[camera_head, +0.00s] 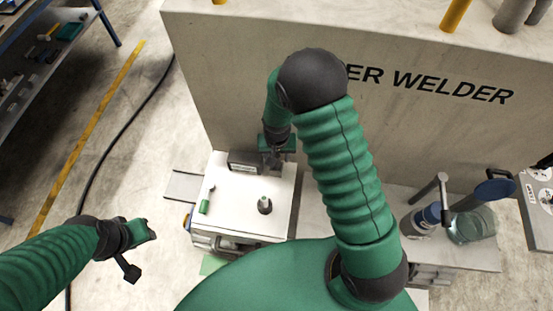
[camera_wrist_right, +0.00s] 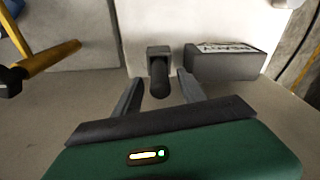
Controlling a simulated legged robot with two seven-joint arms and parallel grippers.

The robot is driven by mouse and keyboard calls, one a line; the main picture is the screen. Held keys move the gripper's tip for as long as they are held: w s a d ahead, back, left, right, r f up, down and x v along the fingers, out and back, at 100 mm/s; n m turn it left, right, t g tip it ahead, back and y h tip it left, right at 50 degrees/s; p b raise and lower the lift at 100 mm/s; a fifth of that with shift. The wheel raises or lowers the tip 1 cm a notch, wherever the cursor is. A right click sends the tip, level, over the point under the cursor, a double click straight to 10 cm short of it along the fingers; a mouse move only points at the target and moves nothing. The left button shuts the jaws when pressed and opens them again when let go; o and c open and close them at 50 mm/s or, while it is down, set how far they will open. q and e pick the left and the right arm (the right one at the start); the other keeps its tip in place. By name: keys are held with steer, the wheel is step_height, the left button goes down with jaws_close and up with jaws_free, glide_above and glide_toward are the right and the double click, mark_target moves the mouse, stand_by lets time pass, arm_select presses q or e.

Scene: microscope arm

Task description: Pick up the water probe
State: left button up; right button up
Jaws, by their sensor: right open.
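My right gripper (camera_head: 275,160) is over the far edge of the white-topped cabinet (camera_head: 235,221). In the right wrist view its two fingers (camera_wrist_right: 158,84) are apart. A dark rounded handle with a square grey block (camera_wrist_right: 159,72) shows between them; it may be the water probe, but I cannot be sure. I see no finger closed on it. In the head view the arm and gripper largely hide that spot. My left gripper (camera_head: 142,232) hangs at the left above the floor, away from the cabinet; its jaws are too small to read.
A dark labelled box (camera_wrist_right: 222,62) sits right beside the handle. A small green item (camera_head: 204,206) and a dark cone-shaped item (camera_head: 265,205) stand on the cabinet. A large grey welder wall (camera_head: 235,95) rises behind. A glass jar (camera_head: 473,225) stands at right.

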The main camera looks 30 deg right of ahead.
steer(key=shift+a+f, duration=0.35)
steer(key=shift+f, duration=0.35)
steer(key=shift+d+f, duration=0.1)
steer(key=shift+d, duration=0.1)
steer(key=c, duration=0.5)
steer(key=shift+d, duration=0.2)
steer(key=c, duration=0.5)
jaws_close()
steer(key=shift+a, duration=0.15)
steer(key=shift+a, duration=0.1)
